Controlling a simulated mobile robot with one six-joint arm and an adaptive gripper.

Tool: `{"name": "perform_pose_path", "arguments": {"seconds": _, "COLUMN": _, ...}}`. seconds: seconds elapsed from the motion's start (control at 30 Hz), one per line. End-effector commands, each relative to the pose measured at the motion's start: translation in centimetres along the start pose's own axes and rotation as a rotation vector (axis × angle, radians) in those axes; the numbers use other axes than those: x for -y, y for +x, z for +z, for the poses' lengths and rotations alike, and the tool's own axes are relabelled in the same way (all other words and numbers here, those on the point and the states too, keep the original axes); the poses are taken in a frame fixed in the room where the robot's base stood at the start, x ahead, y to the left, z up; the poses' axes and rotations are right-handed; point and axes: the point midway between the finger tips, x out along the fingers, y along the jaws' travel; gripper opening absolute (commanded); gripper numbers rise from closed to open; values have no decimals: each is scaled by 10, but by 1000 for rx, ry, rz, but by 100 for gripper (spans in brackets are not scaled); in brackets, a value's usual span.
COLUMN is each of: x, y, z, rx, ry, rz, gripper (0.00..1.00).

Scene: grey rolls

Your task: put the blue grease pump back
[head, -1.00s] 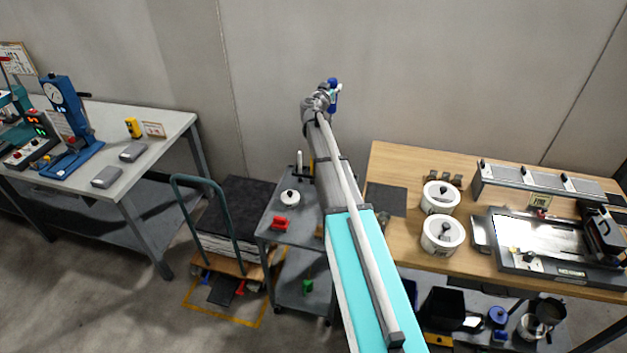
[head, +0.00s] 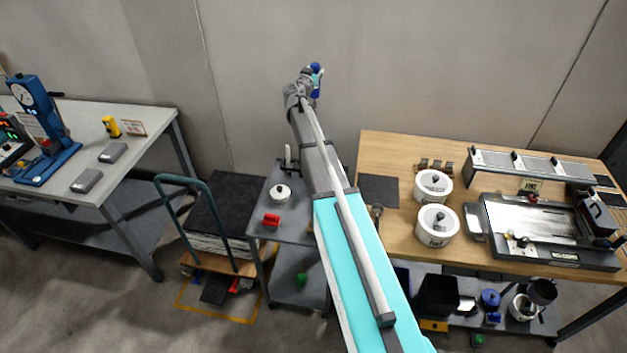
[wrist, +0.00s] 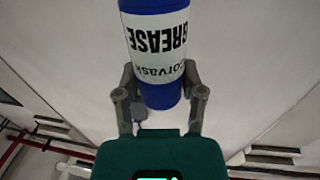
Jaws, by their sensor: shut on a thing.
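The blue grease pump (wrist: 158,50) is a blue cylinder with a white label reading GREASE, upside down in the wrist view. My gripper (wrist: 160,82) is shut on it, one finger on each side near its lower end in that view. The pump's far end is cut off by the top of the frame. In the head view the pump (head: 316,70) is a small blue shape at the far end of my raised arm, high in front of the grey wall. My gripper is too small there to make out clearly.
A wooden workbench (head: 395,145) with white tubs (head: 433,186) and a metal machine (head: 535,220) stands at right. A grey cart (head: 300,225) holds a red item (head: 271,220). A trolley (head: 228,210) and grey table (head: 90,185) are at left.

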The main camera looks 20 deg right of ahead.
Motion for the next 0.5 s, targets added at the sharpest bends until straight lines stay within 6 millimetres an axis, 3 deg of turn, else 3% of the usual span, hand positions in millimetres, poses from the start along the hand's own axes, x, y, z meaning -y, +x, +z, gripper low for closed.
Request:
{"name": "perform_pose_path", "arguments": {"seconds": 0.27, "x": 3, "y": -1, "z": 22, "rx": 0, "ry": -1, "rz": 1, "gripper": 4}}
{"name": "perform_pose_path", "arguments": {"seconds": 0.5, "x": 4, "y": -1, "z": 59, "rx": 0, "ry": -1, "rz": 9, "gripper": 4}}
